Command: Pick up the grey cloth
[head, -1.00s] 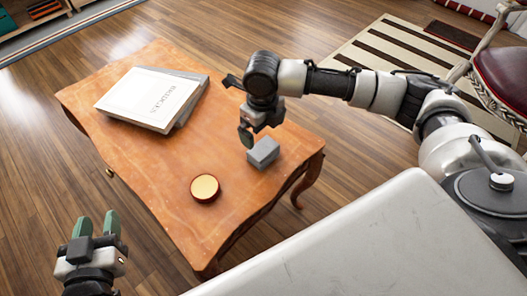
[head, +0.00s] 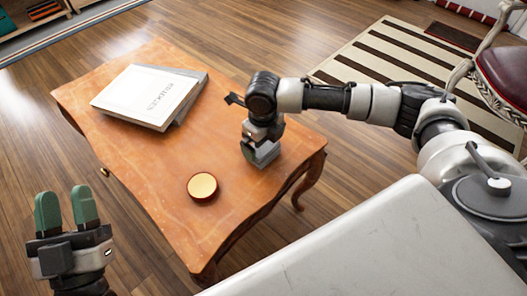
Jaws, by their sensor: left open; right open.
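The grey cloth (head: 266,154) is a small folded block on the wooden table (head: 150,190), near its right end. My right gripper (head: 257,145) is right above the cloth and pointing down. Its fingers reach down around or beside the cloth; I cannot tell which, as the gripper hides much of it. My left gripper (head: 68,210) is open and empty, with green finger pads pointing up, at the lower left, off the table's edge.
A round gold-topped tin (head: 202,186) stands on the table in front of the cloth. A white book (head: 147,97) lies on another at the far left of the table. A red-seated chair (head: 500,70) stands at the upper right. The table's middle is clear.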

